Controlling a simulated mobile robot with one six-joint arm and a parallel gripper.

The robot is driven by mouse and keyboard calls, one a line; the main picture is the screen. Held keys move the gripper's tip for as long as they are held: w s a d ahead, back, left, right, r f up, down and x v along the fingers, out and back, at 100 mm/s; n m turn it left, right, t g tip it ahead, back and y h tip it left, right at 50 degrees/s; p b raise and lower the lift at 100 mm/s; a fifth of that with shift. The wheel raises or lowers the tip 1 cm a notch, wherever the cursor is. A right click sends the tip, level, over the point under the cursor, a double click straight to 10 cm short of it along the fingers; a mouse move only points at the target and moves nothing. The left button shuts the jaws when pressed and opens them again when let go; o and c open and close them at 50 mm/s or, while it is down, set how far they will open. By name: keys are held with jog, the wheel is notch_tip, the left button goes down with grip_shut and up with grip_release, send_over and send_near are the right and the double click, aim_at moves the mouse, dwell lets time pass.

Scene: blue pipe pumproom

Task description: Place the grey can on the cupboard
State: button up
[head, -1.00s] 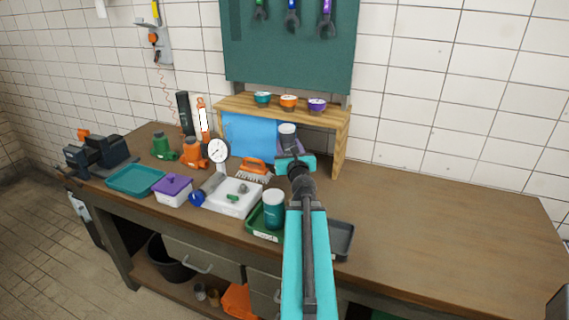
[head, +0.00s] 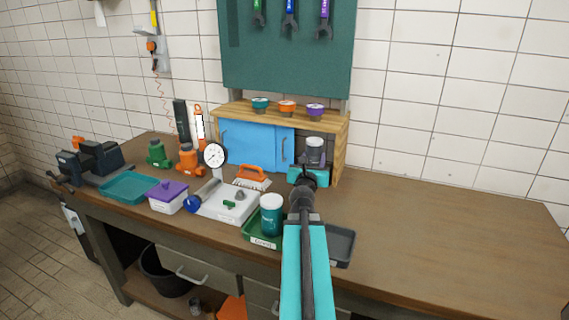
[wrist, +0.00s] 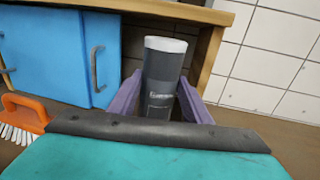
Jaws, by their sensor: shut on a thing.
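The grey can (head: 315,154) has a white top and is upright in my gripper (head: 314,164). In the wrist view the can (wrist: 162,80) stands between the two purple fingers of my gripper (wrist: 160,102), which are shut on it. The cupboard (head: 335,122) is a wooden unit with blue doors, standing at the back of the bench. The can is in front of the cupboard's right, doorless part, below the level of its top. The can's lower end is hidden in the head view by my gripper.
Three small bowls, teal (head: 260,104), orange (head: 287,106) and purple (head: 315,110), stand on the cupboard's top. A teal-and-white canister (head: 271,214) stands in a green tray. An orange brush (head: 252,175) lies left of my gripper. The bench's right side (head: 450,220) is clear.

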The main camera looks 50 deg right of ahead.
jog(key=shift+d, duration=0.1)
jog(key=x, duration=1.4)
dwell(0.5)
jog(key=shift+w+d+f+b, duration=0.1)
jog(key=shift+w+d+f, duration=0.2)
jog(key=shift+d, duration=0.25)
jog(key=shift+w+d+f+b, duration=0.2)
jog(key=shift+w+d, duration=0.1)
jog(key=shift+d, duration=0.25)
jog(key=shift+w+d+f+b, duration=0.1)
jog(key=shift+w+d+f, duration=0.2)
jog(key=shift+d, duration=0.25)
jog(key=o, duration=1.3)
jog(key=shift+o, duration=0.2)
jog(key=shift+r, duration=0.1)
jog(key=shift+v, duration=6)
